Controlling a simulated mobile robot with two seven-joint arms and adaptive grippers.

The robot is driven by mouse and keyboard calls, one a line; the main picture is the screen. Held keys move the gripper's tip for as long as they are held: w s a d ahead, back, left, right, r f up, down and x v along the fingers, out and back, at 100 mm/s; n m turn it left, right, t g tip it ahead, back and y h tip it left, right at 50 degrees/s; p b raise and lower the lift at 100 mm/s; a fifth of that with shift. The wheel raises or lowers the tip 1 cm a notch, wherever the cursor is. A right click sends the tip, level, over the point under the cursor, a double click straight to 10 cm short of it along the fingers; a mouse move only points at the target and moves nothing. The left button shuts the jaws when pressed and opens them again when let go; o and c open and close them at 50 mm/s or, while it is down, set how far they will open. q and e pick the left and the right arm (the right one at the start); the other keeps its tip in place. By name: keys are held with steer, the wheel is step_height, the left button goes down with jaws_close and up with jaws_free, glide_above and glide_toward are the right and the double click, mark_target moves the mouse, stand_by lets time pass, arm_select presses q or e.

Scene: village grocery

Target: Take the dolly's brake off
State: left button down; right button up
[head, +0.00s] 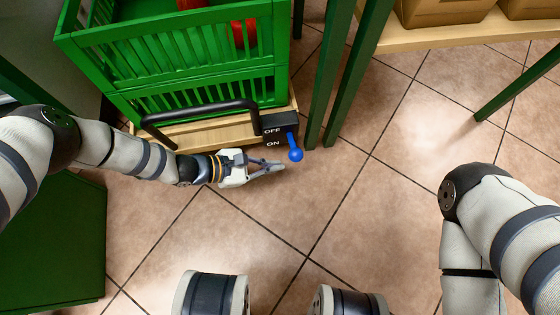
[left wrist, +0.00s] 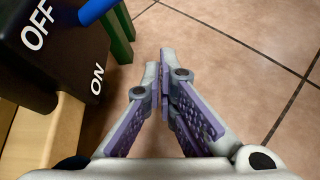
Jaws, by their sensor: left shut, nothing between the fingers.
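The dolly (head: 190,133) is a low wooden platform with a black handle bar (head: 200,112). A black brake box (head: 277,127) at its right front corner is marked OFF above and ON below. The blue brake lever (head: 295,152) slopes down on the box's right side, its ball end a little below the level of ON. My left gripper (head: 282,168) is shut and empty, just below the lever's ball and apart from it. In the left wrist view, the closed fingers (left wrist: 164,75) point over the floor, with the blue lever (left wrist: 97,11) at upper left. My right gripper is out of view.
Green crates (head: 190,60) with red items stand on the dolly. Green shelf legs (head: 335,85) rise close to the right of the brake box. A green block (head: 55,240) is at lower left. The tiled floor in the middle is clear.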

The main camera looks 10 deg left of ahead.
arm_select(q)
steer(key=a+r+p, duration=0.1)
steer(key=a+r, duration=0.3)
steer(key=a, duration=0.3)
steer(key=shift+p, duration=0.3)
steer(key=shift+r, duration=0.1)
